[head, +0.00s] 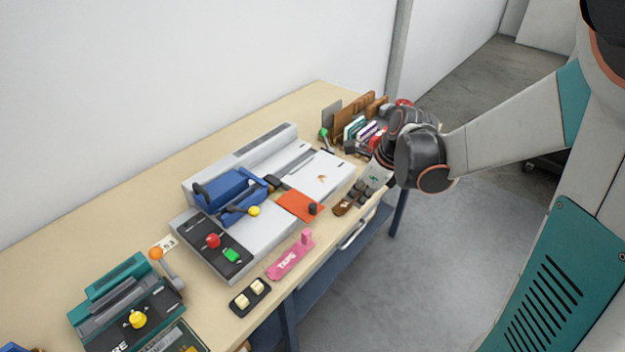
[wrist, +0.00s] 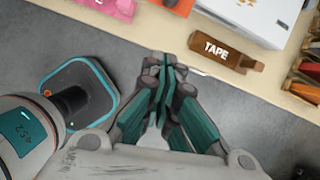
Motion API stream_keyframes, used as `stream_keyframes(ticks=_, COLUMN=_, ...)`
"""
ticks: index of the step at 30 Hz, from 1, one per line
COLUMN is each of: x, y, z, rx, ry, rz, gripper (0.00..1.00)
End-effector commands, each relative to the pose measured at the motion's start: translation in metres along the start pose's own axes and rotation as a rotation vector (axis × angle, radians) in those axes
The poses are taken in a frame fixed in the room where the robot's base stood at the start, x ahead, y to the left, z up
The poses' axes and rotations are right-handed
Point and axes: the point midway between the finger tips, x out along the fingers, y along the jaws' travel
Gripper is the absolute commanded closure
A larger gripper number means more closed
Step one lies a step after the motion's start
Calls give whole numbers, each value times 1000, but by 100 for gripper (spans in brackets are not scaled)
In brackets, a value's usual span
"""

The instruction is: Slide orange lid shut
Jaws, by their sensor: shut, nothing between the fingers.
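The orange lid (head: 293,203) is a flat plate with a dark knob (head: 312,208), set at the front edge of the white machine (head: 262,237) on the bench. In the wrist view the lid (wrist: 182,6) shows only in part at the top edge. My gripper (wrist: 163,85) is shut and empty, with its teal and grey fingers together. It is over the floor just off the bench's front edge, apart from the lid. In the head view my wrist hangs to the right of the lid, and the fingertips are hard to make out.
A brown tape dispenser (wrist: 222,49) lies at the bench edge near my gripper. A pink tape dispenser (head: 290,258) lies left of the lid, by a black tray (head: 250,297). A blue clamp (head: 230,195) sits on the machine. Racks (head: 355,115) stand behind my wrist.

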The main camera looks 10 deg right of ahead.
Motion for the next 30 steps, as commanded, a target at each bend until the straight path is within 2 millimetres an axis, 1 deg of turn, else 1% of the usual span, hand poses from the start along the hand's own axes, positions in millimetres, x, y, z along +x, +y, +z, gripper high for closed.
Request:
stream_keyframes(ticks=5, x=12, y=-1, z=-1, rx=27, ry=-5, rz=7, gripper=100)
stream_keyframes(ticks=8, x=27, y=-1, z=-1, rx=24, ry=-5, rz=6, gripper=100)
stream_keyframes(ticks=18, x=94, y=-1, z=-1, rx=21, ry=-4, rz=6, gripper=100)
stream_keyframes(ticks=20, x=105, y=-1, z=-1, rx=21, ry=-3, rz=6, gripper=100)
stream_keyframes(ticks=21, x=109, y=0, z=2, rx=21, ry=-4, rz=6, gripper=100)
stream_keyframes(ticks=24, x=112, y=0, z=18, rx=19, ry=-4, rz=6, gripper=100)
stream_keyframes(ticks=30, x=117, y=-1, z=34, rx=21, ry=-4, rz=5, gripper=100)
